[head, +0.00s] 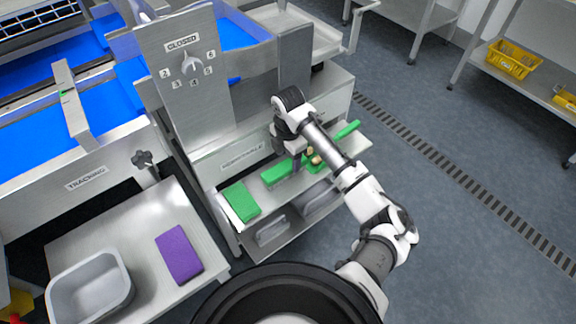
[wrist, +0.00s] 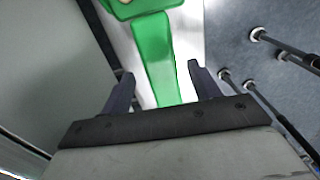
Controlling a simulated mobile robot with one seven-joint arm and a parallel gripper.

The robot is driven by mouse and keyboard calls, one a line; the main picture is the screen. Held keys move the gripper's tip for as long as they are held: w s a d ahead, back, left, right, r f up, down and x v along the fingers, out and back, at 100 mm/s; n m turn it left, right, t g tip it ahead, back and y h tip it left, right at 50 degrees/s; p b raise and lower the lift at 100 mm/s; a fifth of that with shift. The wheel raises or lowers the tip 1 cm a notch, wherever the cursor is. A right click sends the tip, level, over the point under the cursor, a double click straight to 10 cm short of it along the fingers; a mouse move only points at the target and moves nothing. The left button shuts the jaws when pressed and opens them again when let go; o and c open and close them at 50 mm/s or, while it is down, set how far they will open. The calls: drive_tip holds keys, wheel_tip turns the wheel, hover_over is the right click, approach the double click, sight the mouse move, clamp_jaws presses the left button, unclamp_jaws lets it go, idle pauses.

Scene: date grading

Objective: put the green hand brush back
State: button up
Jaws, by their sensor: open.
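My gripper (head: 297,165) is over the shelf at the right end of the brush, partly hidden by my arm. In the wrist view my gripper (wrist: 158,82) is open, with a finger on each side of a long green piece (wrist: 155,60). This looks like the brush's handle, but I cannot tell for sure. Pale shelf shows beside the right finger. Whether the fingers touch the green piece is unclear.
A green pad (head: 241,201) lies left of the brush. A green item with a handle (head: 347,130) and tan pieces is to the right. A purple pad (head: 179,253) and grey tub (head: 90,288) are on the left table. The floor (head: 450,200) at right is clear.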

sight(288, 164)
wheel_tip(288, 164, up, 7)
drive_tip(key=shift+r+b, duration=0.15)
drive_tip(key=shift+b, duration=0.3)
